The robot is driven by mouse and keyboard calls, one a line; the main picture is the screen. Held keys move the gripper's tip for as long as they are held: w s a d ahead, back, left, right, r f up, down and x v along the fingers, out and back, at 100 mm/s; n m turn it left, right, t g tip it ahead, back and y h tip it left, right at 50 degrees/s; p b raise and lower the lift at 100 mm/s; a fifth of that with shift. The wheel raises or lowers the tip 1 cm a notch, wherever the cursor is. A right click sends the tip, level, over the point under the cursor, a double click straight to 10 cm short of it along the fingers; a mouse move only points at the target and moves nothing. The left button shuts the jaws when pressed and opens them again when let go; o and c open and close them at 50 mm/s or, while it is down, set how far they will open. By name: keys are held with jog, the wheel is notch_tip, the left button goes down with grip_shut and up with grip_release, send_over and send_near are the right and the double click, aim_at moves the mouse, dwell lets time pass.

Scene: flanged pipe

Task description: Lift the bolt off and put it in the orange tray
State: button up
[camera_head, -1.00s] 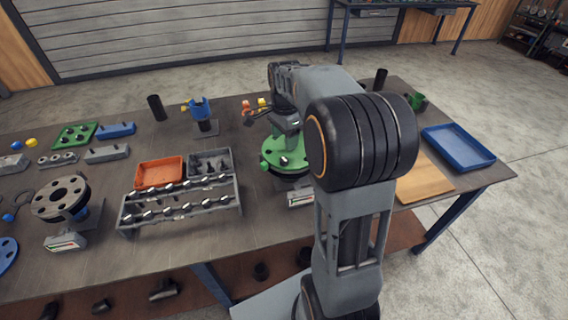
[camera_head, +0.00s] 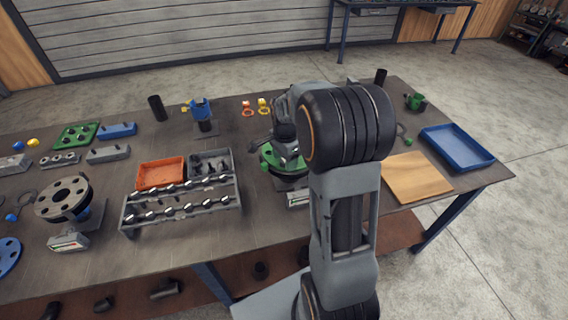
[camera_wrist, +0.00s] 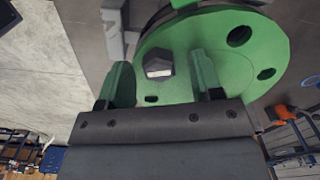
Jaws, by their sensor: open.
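The green flange (camera_head: 270,157) stands on the bench, partly hidden behind my arm in the head view. In the wrist view the green flange (camera_wrist: 235,50) fills the upper middle. A dark hex bolt head (camera_wrist: 158,66) sits on its face, with empty holes to the right. My gripper (camera_wrist: 163,78) is open, its two green-tinted fingers on either side of the bolt head, with a gap visible on each side. The orange tray (camera_head: 161,172) lies left of the flange on the bench, beside a grey compartment tray.
A grey rack (camera_head: 180,203) with rows of bolts stands in front of the orange tray. A blue stand (camera_head: 201,112) is behind it. A wooden board (camera_head: 416,177) and blue tray (camera_head: 457,147) lie to the right. Another grey flange (camera_head: 63,197) is at left.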

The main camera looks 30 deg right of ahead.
jog(key=c, duration=1.1)
jog(key=shift+o, duration=0.2)
jog(key=shift+r, duration=0.1)
